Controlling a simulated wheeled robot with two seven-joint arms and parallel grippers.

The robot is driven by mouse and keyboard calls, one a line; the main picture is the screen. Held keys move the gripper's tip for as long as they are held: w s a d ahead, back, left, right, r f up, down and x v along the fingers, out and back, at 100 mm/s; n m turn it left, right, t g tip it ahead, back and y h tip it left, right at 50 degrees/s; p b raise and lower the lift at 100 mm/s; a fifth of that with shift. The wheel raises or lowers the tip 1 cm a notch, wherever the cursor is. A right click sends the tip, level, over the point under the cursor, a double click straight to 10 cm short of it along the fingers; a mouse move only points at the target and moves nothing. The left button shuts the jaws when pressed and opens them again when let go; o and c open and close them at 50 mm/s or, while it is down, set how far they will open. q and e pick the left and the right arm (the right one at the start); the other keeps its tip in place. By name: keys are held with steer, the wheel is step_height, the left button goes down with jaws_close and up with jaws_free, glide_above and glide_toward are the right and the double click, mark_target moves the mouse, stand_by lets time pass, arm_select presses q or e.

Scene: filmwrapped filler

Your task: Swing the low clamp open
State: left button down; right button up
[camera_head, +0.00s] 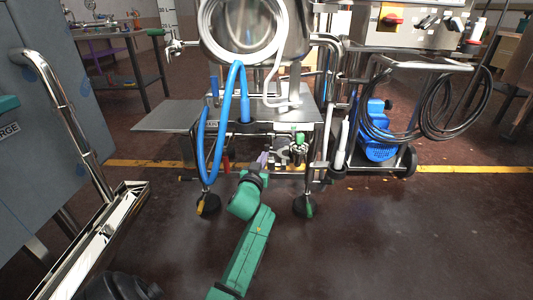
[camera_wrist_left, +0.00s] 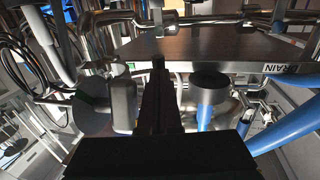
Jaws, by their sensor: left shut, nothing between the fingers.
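My left arm reaches up from the bottom of the head view, and its left gripper (camera_head: 258,171) is low in front of the steel stand's lower pipework (camera_head: 285,156). In the left wrist view the dark fingers (camera_wrist_left: 158,64) are closed together, with nothing between them. They point in under the steel shelf (camera_wrist_left: 225,46) among pipes and fittings. The low clamp is too small and too much covered to single out with certainty among the metal fittings under the shelf. I cannot tell whether the fingers touch it. My right gripper is in neither view.
A blue hose (camera_head: 206,150) loops down at the stand's left and shows at right in the wrist view (camera_wrist_left: 290,130). A blue pump (camera_head: 377,140) and coiled black cables (camera_head: 447,107) stand at right. A steel rail (camera_head: 80,140) is at left.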

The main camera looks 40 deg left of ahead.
arm_select(q)
steer(key=shift+w+r, duration=0.1)
steer(key=shift+w+a+r, duration=0.2)
steer(key=shift+w+a, duration=0.3)
steer(key=shift+a, duration=0.15)
steer(key=shift+p, duration=0.3)
